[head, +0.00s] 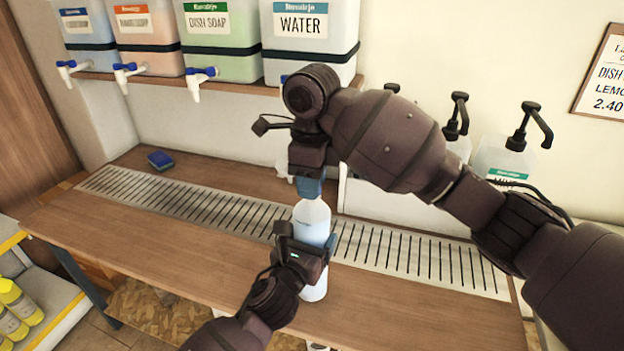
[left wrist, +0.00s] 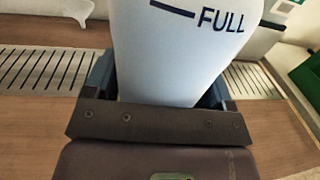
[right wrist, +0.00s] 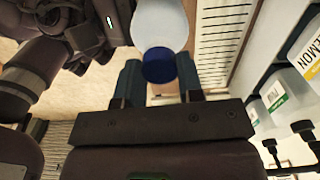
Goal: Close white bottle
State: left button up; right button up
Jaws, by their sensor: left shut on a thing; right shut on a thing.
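My right gripper (head: 308,186) is directly above the bottle's top, pointing down, shut on the blue cap (right wrist: 158,66). In the right wrist view the cap lies between the fingers, in line with the bottle (right wrist: 160,22). I cannot tell whether it is seated on the neck, which the cap and fingers hide.
A shelf (head: 240,84) above holds several labelled drums with taps, including WATER (head: 311,50) and DISH SOAP (head: 218,60). A blue sponge (head: 160,159) lies at the back left. Pump bottles (head: 507,155) stand at right. The counter's left part (head: 110,228) is clear.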

jog(key=o, duration=0.9)
jog(key=shift+c, duration=0.3)
